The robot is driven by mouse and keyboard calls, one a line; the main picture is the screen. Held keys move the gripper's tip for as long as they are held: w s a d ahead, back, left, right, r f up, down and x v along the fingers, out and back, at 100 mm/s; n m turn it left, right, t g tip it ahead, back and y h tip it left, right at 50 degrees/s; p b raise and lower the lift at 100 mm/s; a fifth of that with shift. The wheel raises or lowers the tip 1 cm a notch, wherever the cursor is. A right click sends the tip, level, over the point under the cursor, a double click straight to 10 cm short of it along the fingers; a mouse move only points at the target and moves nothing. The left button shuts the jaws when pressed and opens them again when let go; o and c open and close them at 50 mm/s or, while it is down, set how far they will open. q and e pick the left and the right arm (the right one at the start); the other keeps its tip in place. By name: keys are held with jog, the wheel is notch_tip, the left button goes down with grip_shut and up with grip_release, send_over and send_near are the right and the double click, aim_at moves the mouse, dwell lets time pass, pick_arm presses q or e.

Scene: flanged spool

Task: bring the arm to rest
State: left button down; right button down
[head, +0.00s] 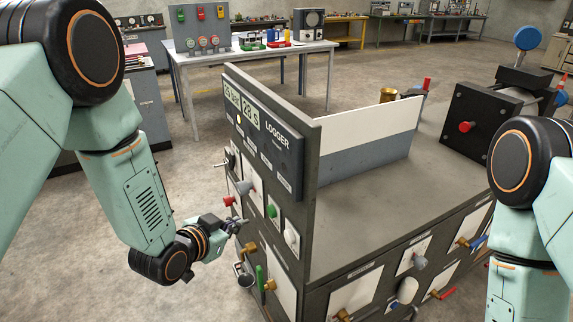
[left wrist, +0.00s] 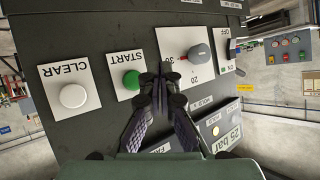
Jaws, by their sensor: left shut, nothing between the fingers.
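My left arm (head: 140,190) comes in from the left and reaches down to the left of the console's control panel. My left gripper (head: 241,224) is shut and empty in front of the panel. In the left wrist view its closed fingertips (left wrist: 161,82) lie between the green START button (left wrist: 131,80) and the grey knob (left wrist: 198,54). I cannot tell whether they touch the panel. A white CLEAR button (left wrist: 73,96) is farther left there. My right arm (head: 520,200) shows at the right; its gripper is out of view.
The console (head: 375,215) fills the middle, with an upright logger panel (head: 268,130), a white and grey divider (head: 370,145) and several valve handles on its front. A black block with a red knob (head: 466,127) stands at its right. Open floor (head: 60,240) lies left.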

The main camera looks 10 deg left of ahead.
pick_arm(q)
jog(key=s+a+f+n+g+y+b, duration=0.2)
jog(key=s+f+g+b, duration=0.4)
jog(key=s+f, duration=0.8)
jog(key=s+a+f+n+g+y+b, duration=0.1)
jog(key=s+a+f+n+g+b, duration=0.2)
jog(key=s+f+b, duration=0.4)
jog(key=s+f+n+g, duration=0.1)
jog(key=s+f, duration=0.3)
jog(key=s, duration=0.3)
jog(key=s+f+g, duration=0.1)
jog(key=s+f, duration=0.3)
jog(key=s, duration=0.4)
jog(key=shift+s+f+n+g+y, duration=0.2)
jog(key=shift+s+n+g+y, duration=0.05)
jog(key=shift+n+g+y, duration=0.15)
